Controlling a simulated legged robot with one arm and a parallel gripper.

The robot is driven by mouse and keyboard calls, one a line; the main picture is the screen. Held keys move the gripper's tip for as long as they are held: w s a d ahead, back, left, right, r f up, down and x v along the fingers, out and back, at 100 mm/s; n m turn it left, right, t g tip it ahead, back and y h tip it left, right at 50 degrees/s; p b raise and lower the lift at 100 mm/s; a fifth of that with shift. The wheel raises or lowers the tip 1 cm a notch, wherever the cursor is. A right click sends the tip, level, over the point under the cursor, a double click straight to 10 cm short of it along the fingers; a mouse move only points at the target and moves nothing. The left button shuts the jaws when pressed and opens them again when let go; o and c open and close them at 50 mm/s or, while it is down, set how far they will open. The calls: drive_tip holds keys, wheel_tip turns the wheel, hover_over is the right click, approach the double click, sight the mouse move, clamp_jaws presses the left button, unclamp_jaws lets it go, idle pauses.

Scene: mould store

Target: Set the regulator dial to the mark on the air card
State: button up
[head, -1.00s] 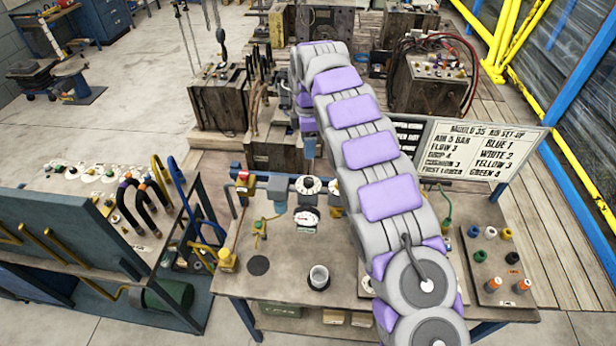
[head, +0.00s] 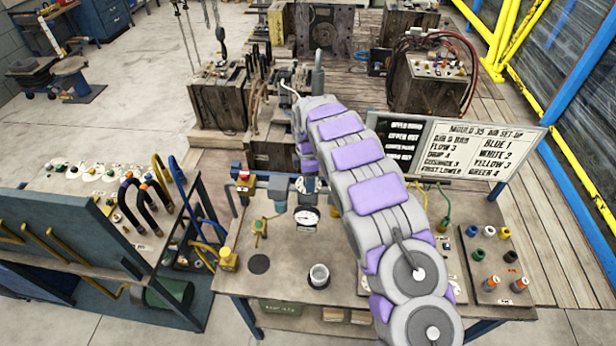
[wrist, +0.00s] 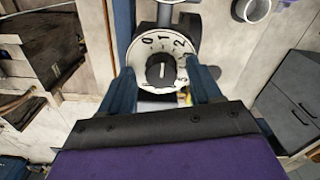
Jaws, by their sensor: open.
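The regulator dial (wrist: 142,53) is a white numbered disc with a black knob (wrist: 160,71) at its centre. In the wrist view a pale line on the knob stands roughly upright; I cannot tell surely which mark it points to. My gripper (wrist: 163,88) is open, with one blue finger on each side of the dial's lower part. I cannot tell whether the fingers touch it. In the head view the dial (head: 304,185) is partly covered by my arm, and my gripper is hidden. The air card (head: 465,150) stands upright behind the bench; its air line is too blurred to read surely.
A round pressure gauge (head: 306,218) sits below the dial. A red-topped valve (head: 243,180) is to the left. A cup (head: 319,276) stands on the bench in front. A board of coloured plugs (head: 495,262) is at the right. A dark sign (head: 403,140) stands beside the card.

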drive_tip(key=c, duration=1)
drive_tip(key=shift+c, duration=0.2)
drive_tip(key=shift+m, duration=0.3)
drive_tip(key=m+b, duration=0.1)
drive_tip(key=m, duration=0.4)
drive_tip(key=shift+b, duration=0.4)
drive_tip(key=m+b, duration=0.1)
drive_tip(key=m, duration=0.5)
drive_tip(key=shift+m, duration=0.4)
drive_tip(key=m, duration=0.5)
drive_tip(key=shift+b, duration=0.4)
drive_tip(key=m, duration=0.6)
drive_tip(key=shift+r, duration=0.1)
drive_tip(key=shift+m, duration=0.3)
